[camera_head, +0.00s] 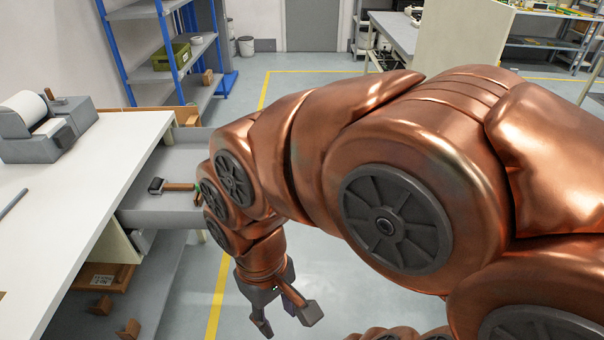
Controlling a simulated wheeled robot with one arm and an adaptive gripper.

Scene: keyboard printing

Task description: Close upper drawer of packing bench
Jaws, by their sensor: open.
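The upper drawer (178,160) of the packing bench (92,172) is pulled out to the right from under the white top. It is grey, and a tool with a brown handle (177,187) and dark head lies in it. My gripper (289,331) is open and empty, hanging with its fingers down to the right of the drawer's near end and apart from it. My copper arm hides the drawer's right end, so its front and any handle cannot be seen clearly.
A grey device with a white roll (25,112) stands on the bench top. Lower wooden shelving (103,277) shows below. A blue-framed shelf (172,62) with a green crate (171,57) stands behind. Grey floor (180,290) with a yellow line is clear near my gripper.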

